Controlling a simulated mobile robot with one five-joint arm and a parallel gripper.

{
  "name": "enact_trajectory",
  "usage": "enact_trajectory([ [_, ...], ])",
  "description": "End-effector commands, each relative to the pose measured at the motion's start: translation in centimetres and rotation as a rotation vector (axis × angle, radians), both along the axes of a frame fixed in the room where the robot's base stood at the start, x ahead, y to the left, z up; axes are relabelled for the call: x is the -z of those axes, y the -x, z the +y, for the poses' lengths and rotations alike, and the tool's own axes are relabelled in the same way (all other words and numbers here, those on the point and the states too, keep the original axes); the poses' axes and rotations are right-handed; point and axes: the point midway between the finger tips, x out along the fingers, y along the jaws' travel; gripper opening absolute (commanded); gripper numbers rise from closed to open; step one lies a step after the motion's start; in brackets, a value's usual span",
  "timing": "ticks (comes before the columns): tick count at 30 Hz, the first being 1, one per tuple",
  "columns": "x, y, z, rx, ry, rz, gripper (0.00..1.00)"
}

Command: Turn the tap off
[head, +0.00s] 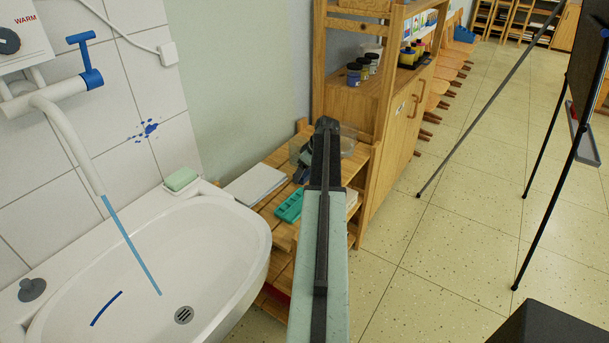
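The tap (62,130) is a white wall-mounted spout over the white sink (225,225) on the left. Its blue lever (90,72) sits at the right end of the tap body, with its handle raised. A thin blue stream of water (130,243) runs from the spout into the basin, landing left of the drain (184,315). My arm reaches up through the middle of the picture, to the right of the sink and well apart from the tap.
A WARM heater box (22,38) hangs above the tap. A green soap bar (181,179) lies on the sink's back rim. A wooden shelf (284,228) and cabinet (405,120) stand right of the sink. A black easel (545,175) stands right; the tiled floor between is clear.

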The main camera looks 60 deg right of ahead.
Motion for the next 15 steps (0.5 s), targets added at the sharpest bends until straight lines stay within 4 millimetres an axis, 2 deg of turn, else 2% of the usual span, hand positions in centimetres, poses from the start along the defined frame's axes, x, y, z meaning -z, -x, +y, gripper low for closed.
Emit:
enact_trajectory([
  [5,0.35,-0.03,0.03,0.000,0.000,0.000,0.39],
  [6,0.27,-0.03,0.03,-0.001,0.000,0.000,0.77],
  [8,0.20,-0.04,0.03,-0.001,0.000,0.000,0.94],
  [15,0.19,-0.06,0.06,-0.001,0.000,0.000,0.94],
])
